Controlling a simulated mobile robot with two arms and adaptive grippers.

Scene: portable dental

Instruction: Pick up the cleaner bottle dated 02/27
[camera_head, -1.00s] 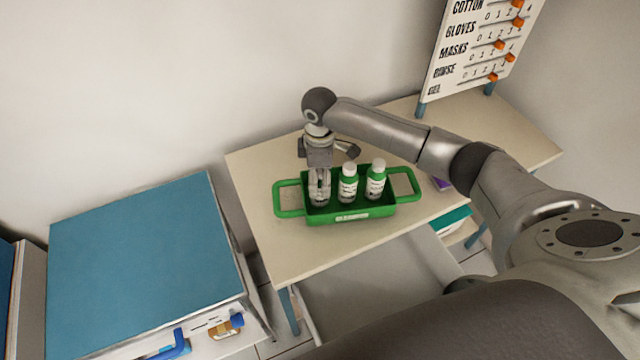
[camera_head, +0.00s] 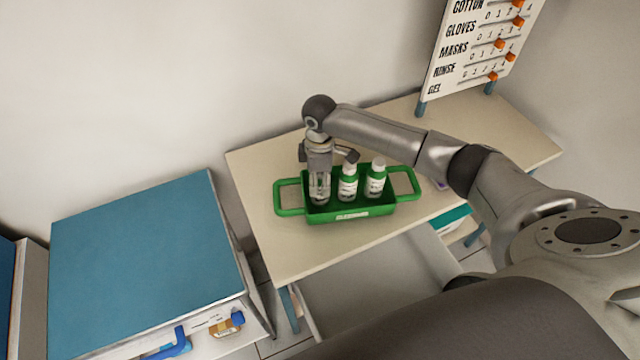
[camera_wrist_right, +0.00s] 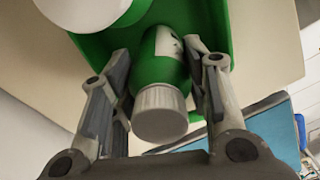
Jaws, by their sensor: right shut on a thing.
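A green caddy (camera_head: 350,216) with two side handles stands on the beige table. It holds a row of green-and-white cleaner bottles. My right gripper (camera_head: 319,190) points down into the left end of the caddy, shut on the leftmost bottle (camera_head: 319,197). In the right wrist view, this bottle (camera_wrist_right: 162,85) with its grey-white cap sits between the two fingers of my gripper (camera_wrist_right: 165,90). The middle bottle (camera_head: 347,187) and the right bottle (camera_head: 375,183) stand upright beside it. The dates on the labels are too small to read. My left gripper is not in view.
The beige table (camera_head: 280,245) has free room in front of the caddy. A blue-topped cabinet (camera_head: 140,255) stands to the left. A board with orange sliders (camera_head: 480,50) stands at the back right. A purple item (camera_head: 441,184) lies right of the caddy.

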